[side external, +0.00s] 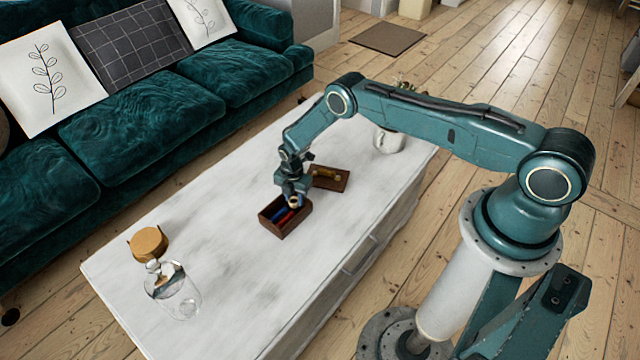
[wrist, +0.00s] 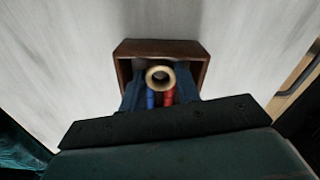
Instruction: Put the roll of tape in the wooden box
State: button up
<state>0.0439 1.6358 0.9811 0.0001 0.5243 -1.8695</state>
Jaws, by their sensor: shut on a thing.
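The roll of tape (wrist: 160,77) is a small tan ring held between the fingers of my gripper (side external: 294,200). The gripper is shut on it, and the roll also shows in the side view (side external: 294,203). The wooden box (side external: 272,228) is dark brown and open-topped, standing on the white table below the gripper. In the wrist view the box (wrist: 160,46) surrounds the roll in the picture. A blue item (wrist: 150,99) and a red item (wrist: 168,97) lie in the box. I cannot tell whether the roll touches anything in it.
A brown lid or tray (side external: 330,184) with a yellowish item on it lies just behind the box. A glass jar (side external: 180,292) and a round tan stack (side external: 149,243) stand at the table's left end. A plant pot (side external: 388,141) stands at the far end. White tabletop (side external: 215,215) is clear left of the box.

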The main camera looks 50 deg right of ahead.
jog(key=o, duration=1)
jog(key=shift+o, duration=0.2)
jog(key=shift+r, duration=0.1)
jog(key=shift+r, duration=3.9)
